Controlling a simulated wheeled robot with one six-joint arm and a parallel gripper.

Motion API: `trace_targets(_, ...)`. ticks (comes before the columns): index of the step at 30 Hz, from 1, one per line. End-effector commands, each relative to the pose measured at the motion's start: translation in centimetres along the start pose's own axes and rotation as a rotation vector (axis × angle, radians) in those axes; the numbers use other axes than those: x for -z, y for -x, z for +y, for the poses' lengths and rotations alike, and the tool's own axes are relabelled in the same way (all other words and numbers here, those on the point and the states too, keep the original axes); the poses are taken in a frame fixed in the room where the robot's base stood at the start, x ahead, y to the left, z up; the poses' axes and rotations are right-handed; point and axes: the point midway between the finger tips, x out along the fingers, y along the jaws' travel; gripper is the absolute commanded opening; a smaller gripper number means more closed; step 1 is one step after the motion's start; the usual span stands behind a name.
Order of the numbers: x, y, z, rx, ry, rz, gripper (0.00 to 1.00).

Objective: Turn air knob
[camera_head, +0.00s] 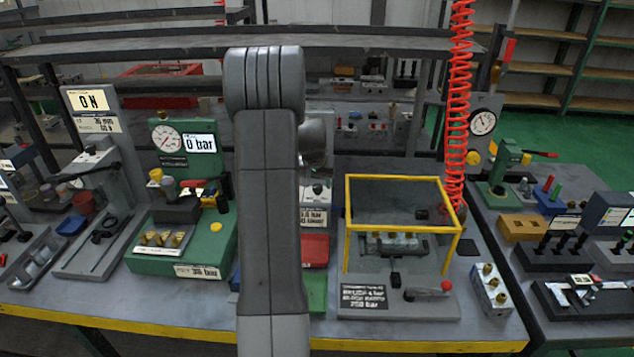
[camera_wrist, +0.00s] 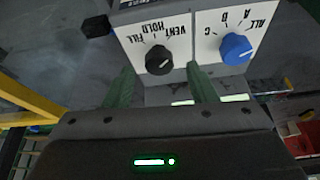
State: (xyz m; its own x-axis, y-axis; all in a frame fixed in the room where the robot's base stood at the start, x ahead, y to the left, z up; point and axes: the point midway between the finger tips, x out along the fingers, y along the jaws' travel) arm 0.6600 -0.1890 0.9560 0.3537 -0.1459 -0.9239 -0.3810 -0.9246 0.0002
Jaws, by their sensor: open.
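A black knob (camera_wrist: 159,60) sits on a white panel marked FILL, HOLD and VENT, upside down in the wrist view. A blue knob (camera_wrist: 235,49) sits beside it on a panel marked A, B, C and ALL. No label reading "air" is legible. My gripper (camera_wrist: 160,69) is open, with its two green fingers pointing at the black knob, one toward each side of it. I cannot tell whether the fingers reach the knob's depth; no contact shows. In the head view my arm hides the gripper and both knobs.
A yellow-framed clear guard (camera_head: 403,176) stands right of my arm. A green gauge block (camera_head: 185,250) stands left of it on the bench. A red coiled hose (camera_head: 457,100) hangs at the right. Green floor shows at the far right.

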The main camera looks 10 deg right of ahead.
Motion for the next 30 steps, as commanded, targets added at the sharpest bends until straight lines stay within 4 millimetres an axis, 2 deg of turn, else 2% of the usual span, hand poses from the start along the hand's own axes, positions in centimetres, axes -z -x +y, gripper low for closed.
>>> trace_targets(6, 0.0, -1.4, 0.0, 0.0, -0.001, -0.001, 0.52)
trace_targets(14, 0.0, -1.5, 0.0, 0.0, -0.001, 0.0, 0.52)
trace_targets(17, 0.0, -1.5, 0.0, 0.0, -0.001, 0.0, 0.36)
trace_targets(21, 0.0, -1.5, 0.0, 0.0, -0.001, 0.0, 0.09)
trace_targets(30, 0.0, -1.5, 0.1, 0.01, 0.024, 0.001, 0.07)
